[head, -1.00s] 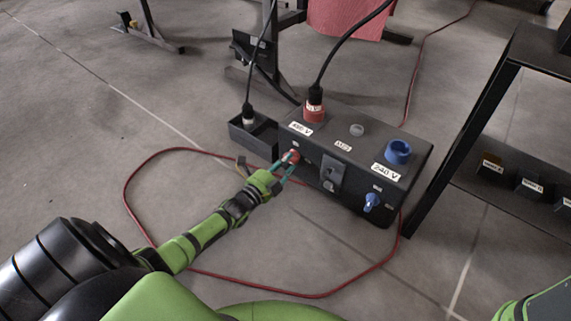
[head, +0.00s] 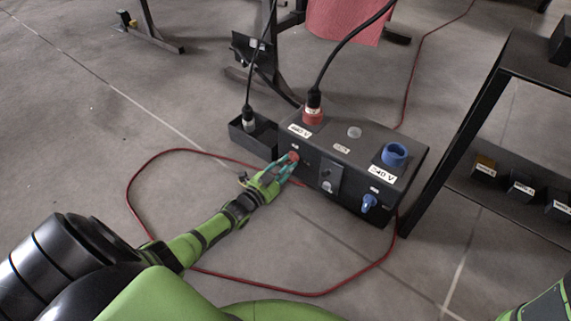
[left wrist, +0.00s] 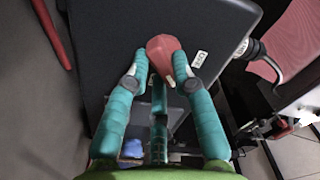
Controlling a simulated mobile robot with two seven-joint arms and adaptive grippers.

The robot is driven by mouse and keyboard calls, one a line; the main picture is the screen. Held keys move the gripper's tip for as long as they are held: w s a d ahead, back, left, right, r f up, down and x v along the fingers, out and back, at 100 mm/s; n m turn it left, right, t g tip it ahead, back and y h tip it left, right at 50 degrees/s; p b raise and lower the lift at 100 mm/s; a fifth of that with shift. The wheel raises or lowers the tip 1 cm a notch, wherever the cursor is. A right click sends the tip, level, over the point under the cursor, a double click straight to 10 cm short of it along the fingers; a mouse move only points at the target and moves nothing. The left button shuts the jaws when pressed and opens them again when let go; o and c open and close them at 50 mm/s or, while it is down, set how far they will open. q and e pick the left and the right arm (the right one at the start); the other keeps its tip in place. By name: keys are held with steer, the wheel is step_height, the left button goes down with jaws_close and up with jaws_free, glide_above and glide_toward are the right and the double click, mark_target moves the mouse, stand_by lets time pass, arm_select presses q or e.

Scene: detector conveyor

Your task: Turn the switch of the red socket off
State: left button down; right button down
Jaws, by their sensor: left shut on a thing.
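A black power box stands on the floor. The red socket (head: 313,115) is on its top left, with a black plug and cable in it. The red switch (head: 292,157) is on the front face below; its red knob (left wrist: 162,52) shows large in the left wrist view. My left gripper (head: 289,164) is at this knob, its teal fingers (left wrist: 163,72) shut on it from both sides. A small label (left wrist: 199,59) sits beside the knob. The fingers partly hide the knob in the head view. My right gripper is not in view.
A blue socket (head: 396,153) and blue switch (head: 369,203) are at the box's right. A small open black bin (head: 262,140) stands at its left. A red cable (head: 262,290) loops on the floor. A dark shelf (head: 462,130) stands at right.

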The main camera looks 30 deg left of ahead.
arm_select(q)
steer(key=shift+r+n+p, duration=0.15)
steer(key=shift+n+p, duration=0.1)
steer(key=shift+n, duration=2.05)
steer(key=shift+r+n+p, duration=0.1)
steer(key=shift+n+p, duration=0.15)
steer(key=shift+n, duration=2.05)
steer(key=c, duration=1)
jaws_free()
steer(key=shift+c, duration=0.2)
steer(key=shift+s, duration=0.1)
steer(key=s, duration=1.1)
steer(key=shift+s+a, duration=0.4)
